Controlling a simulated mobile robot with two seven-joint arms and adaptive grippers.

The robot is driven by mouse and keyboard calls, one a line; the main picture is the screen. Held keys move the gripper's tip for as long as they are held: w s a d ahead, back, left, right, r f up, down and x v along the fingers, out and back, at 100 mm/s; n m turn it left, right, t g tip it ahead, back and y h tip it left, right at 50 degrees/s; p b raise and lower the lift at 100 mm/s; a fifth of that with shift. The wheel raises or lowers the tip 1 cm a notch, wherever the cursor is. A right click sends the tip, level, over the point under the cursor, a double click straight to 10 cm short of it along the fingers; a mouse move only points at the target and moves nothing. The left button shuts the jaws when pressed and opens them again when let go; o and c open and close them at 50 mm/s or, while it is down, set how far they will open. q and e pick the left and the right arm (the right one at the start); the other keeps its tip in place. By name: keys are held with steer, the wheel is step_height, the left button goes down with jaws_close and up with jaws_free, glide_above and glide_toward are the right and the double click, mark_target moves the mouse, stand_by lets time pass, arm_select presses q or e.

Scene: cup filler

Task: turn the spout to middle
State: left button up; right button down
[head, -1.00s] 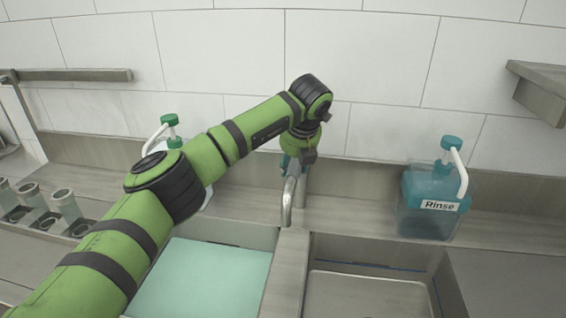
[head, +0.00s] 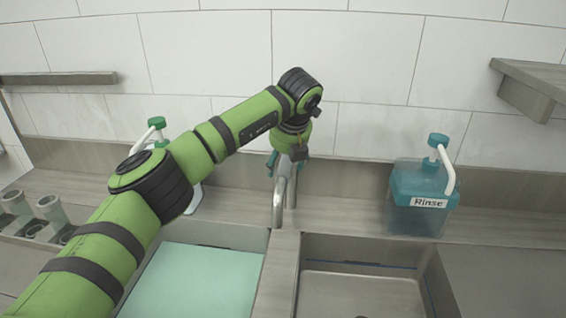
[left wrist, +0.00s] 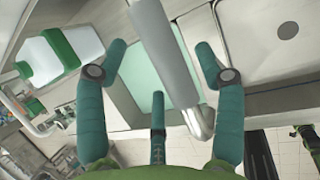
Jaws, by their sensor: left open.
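The spout (head: 278,205) is a bent silver tube at the back of the sink. In the head view its tip hangs near the back end of the divider (head: 284,262), close to the left basin's side. My left gripper (head: 284,168) is at the upper part of the spout, pointing down. In the left wrist view the teal fingers of the left gripper (left wrist: 160,60) are spread wide, with the silver spout (left wrist: 172,55) running between them, nearer the right finger. Contact cannot be told. My arm and gripper hide part of the faucet in the head view.
The left basin (head: 190,232) holds pale green liquid; the right basin (head: 362,250) looks empty. A blue bottle labelled Rinse (head: 415,205) stands right on the back ledge. A green-capped bottle (head: 157,124) is behind my arm. Metal cups (head: 48,207) stand at left.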

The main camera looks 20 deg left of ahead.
arm_select(q)
steer(key=v, duration=1)
steer(key=shift+r, duration=0.3)
steer(key=shift+s, duration=0.15)
